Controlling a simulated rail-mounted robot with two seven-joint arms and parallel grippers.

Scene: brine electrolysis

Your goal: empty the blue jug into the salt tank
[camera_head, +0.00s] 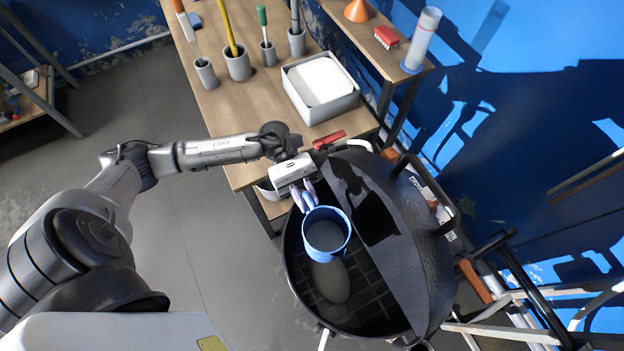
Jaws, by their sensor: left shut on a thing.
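The blue jug (343,217) is a small round vessel, seen from above over the opening of the big dark round tank (293,285). My left gripper (303,198) is shut on the jug at its upper left side, where the handle seems to be. The jug's mouth faces up toward the camera, with a grey-blue inside; I cannot tell how full it is. Below it, inside the tank, a pale grey patch (330,283) lies on a dark grid. A dark half lid (405,240) covers the tank's right side. My right gripper is not in view.
A wooden table (225,107) behind the tank bears a white tray (348,103) and several grey cups with tools. A red-handled object (329,139) lies near its front edge. A shelf at the upper right holds a clear cylinder (422,38) and an orange funnel (357,11).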

